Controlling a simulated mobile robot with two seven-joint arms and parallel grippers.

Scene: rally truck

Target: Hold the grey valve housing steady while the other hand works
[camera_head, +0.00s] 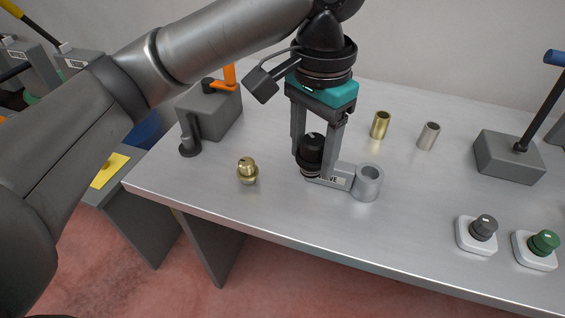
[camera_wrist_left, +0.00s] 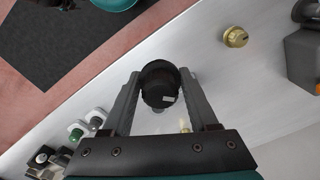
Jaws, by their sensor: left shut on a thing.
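The grey valve housing (camera_head: 342,178) lies on the bench near its front edge, with a hollow round ring at its right end and a label partly hidden by my finger. A black round part stands at its left end, between my fingers. My left gripper (camera_head: 318,160) points down from above and is shut on the housing at this black-topped end. In the left wrist view the black part sits between the fingertips (camera_wrist_left: 158,85); the grey body is mostly hidden. My right gripper is in neither view.
A brass fitting (camera_head: 247,171) stands left of the housing. A brass sleeve (camera_head: 380,125) and a steel sleeve (camera_head: 428,135) stand behind it. A grey block with an orange handle (camera_head: 211,108) is back left. A lever box (camera_head: 508,157) and two knobs (camera_head: 483,228) (camera_head: 543,242) are right.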

